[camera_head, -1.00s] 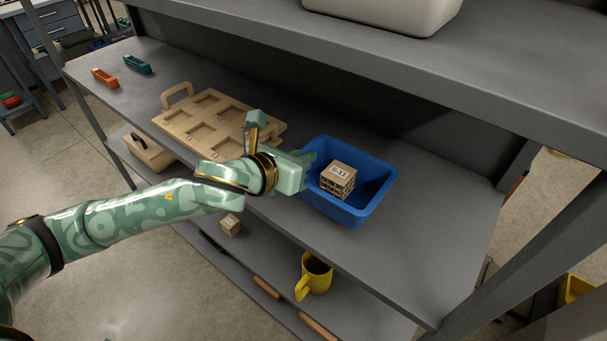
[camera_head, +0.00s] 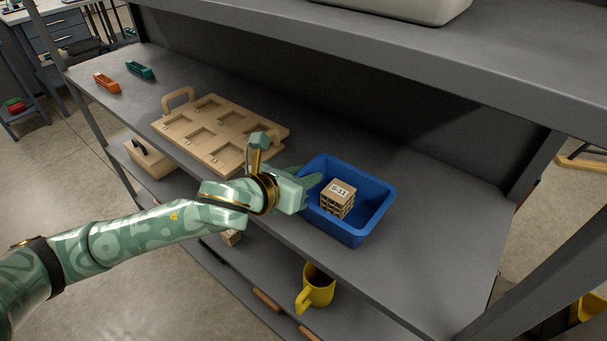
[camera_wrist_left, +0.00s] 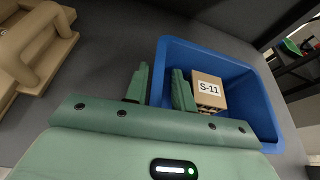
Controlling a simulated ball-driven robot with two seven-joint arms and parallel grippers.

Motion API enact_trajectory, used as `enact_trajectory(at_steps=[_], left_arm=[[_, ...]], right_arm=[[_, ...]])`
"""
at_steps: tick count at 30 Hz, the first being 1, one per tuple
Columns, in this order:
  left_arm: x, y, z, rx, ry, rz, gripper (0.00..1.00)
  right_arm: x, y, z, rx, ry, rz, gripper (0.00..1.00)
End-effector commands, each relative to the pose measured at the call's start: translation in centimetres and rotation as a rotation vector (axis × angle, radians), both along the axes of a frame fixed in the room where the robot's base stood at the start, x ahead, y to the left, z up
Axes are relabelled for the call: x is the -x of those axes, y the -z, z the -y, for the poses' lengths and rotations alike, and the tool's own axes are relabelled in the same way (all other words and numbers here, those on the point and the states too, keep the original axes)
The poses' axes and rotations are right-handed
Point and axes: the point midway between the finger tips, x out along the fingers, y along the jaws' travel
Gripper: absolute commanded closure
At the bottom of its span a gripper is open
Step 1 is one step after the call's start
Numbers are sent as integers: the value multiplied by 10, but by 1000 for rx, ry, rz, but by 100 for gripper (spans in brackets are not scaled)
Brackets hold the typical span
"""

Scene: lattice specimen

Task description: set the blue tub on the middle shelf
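The blue tub (camera_head: 378,207) stands upright on the middle shelf (camera_head: 440,235), right of the tan tray. It also shows in the left wrist view (camera_wrist_left: 262,118). A tan lattice block (camera_head: 338,198) marked S-11 lies inside it; it shows in the left wrist view too (camera_wrist_left: 208,93). My left gripper (camera_head: 312,178) is at the tub's left wall. In the left wrist view its fingers (camera_wrist_left: 160,88) straddle that wall, one outside and one inside near the block, with a gap between them. My right gripper is out of view.
A tan compartment tray (camera_head: 232,152) lies left of the tub. Orange (camera_head: 107,83) and teal (camera_head: 140,70) pieces lie at the far left. A pale bin (camera_head: 405,8) sits on the shelf above. A yellow mug (camera_head: 318,290) stands below. The shelf right of the tub is clear.

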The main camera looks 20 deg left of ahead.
Motion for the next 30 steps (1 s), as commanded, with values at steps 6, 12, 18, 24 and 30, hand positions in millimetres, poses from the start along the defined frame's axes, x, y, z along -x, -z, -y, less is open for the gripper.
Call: enact_trajectory(at_steps=[6, 12, 18, 24, 30], left_arm=[[4, -5, -2, -1, 0, 0, 75], [40, -24, -17, -4, 1, 1, 75], [79, -40, -32, -4, 2, 0, 75], [100, -48, -40, 0, 1, 0, 75], [103, -48, -42, 0, 1, 0, 75]], right_arm=[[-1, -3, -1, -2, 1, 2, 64], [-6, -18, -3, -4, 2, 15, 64], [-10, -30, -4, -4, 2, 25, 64], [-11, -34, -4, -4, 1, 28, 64], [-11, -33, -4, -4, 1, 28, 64]])
